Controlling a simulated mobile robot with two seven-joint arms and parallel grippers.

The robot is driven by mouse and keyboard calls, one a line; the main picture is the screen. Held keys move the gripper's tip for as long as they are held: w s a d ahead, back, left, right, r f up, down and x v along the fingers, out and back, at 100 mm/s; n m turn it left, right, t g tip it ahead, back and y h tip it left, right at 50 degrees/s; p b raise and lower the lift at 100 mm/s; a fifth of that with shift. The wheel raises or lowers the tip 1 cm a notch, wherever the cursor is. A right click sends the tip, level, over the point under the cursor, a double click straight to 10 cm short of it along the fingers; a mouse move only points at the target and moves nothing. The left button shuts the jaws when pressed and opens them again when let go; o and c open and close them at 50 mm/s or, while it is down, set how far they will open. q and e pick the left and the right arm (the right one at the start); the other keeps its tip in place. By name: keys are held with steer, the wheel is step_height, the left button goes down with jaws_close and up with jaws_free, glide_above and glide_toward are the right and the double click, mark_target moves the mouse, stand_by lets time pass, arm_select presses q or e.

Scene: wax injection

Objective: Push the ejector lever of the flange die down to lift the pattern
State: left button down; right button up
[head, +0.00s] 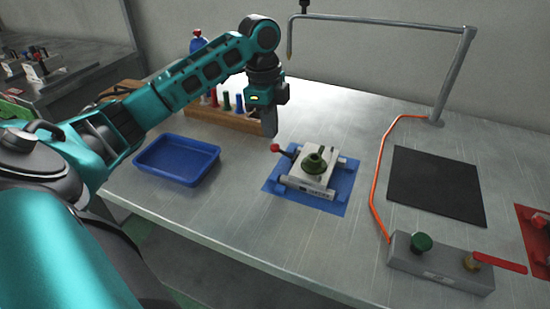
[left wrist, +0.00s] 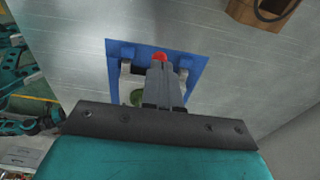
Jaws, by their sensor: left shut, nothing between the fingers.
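The flange die (head: 311,175) is a pale block on a blue mat (head: 325,205) in the middle of the table. A green flange-shaped pattern (head: 314,162) sits on its top. The ejector lever has a red knob (head: 276,148) that sticks out at the die's left side. My left gripper (head: 270,130) is shut and empty, pointing down just above the red knob; whether they touch I cannot tell. In the left wrist view the shut fingers (left wrist: 160,80) lie over the die, with the red knob (left wrist: 159,57) just beyond their tips. They hide part of the die and the pattern.
A blue tray (head: 177,160) stands left of the die. A wooden rack (head: 225,117) with coloured tools is behind it. To the right are an orange cable (head: 378,180), a black mat (head: 437,186) and a grey control box (head: 440,262). A bent metal post (head: 455,75) stands at the back.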

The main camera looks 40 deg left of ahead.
mark_target(284, 152)
arm_select(q)
steer(key=shift+f+b, duration=0.5)
steer(key=shift+f, duration=0.35)
steer(key=shift+d+f+b, duration=0.1)
steer(key=shift+f+b, duration=0.15)
steer(key=shift+b, duration=0.15)
steer(key=shift+f+b, duration=0.2)
steer(key=shift+b, duration=0.15)
arm_select(e)
steer(key=shift+w+a+f+y, duration=0.4)
steer(key=shift+w+a+f, duration=0.15)
steer(key=shift+a, duration=0.25)
